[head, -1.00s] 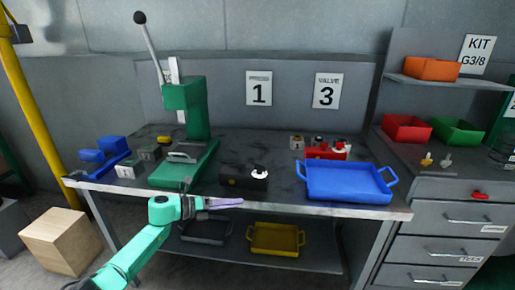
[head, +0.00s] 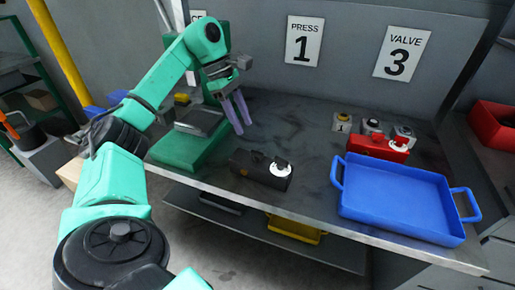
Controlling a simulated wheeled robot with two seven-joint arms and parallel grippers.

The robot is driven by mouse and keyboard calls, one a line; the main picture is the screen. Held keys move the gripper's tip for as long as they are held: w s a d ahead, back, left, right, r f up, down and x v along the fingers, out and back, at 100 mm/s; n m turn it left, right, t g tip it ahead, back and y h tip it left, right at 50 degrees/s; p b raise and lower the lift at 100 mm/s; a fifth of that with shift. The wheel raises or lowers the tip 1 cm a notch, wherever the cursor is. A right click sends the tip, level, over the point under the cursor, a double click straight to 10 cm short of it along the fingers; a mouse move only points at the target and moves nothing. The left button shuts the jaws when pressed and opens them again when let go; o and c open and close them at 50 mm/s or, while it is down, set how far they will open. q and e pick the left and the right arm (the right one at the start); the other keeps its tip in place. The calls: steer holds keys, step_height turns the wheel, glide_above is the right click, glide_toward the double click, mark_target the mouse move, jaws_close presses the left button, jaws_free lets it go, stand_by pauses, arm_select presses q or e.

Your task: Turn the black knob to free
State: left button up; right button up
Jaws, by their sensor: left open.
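A black block (head: 248,173) sits near the bench's front edge. It carries a white round dial (head: 280,169) and a small dark knob (head: 257,157) on top; the knob's setting is too small to read. My left gripper (head: 243,129) hangs over the bench, up and left of the block, its two purple fingers pointing down. It is open and empty, apart from the block. Farther back, a small grey box with a dark round top (head: 371,124) stands between two similar boxes. My right gripper is not in view.
The green press (head: 190,150) stands left of and behind my left gripper. A red block (head: 376,144) with a white dial sits behind the blue tray (head: 400,205), at right. The bench (head: 312,190) is clear between block and tray.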

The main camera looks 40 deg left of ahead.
mark_target(255, 151)
arm_select(q)
steer(key=x, duration=0.5)
steer(key=w+x, duration=0.1)
steer(key=x, duration=0.2)
steer(key=shift+f, duration=0.35)
steer(key=shift+s+d+f, duration=0.15)
steer(key=shift+d+f, duration=0.1)
steer(key=shift+f, duration=0.2)
jaws_close()
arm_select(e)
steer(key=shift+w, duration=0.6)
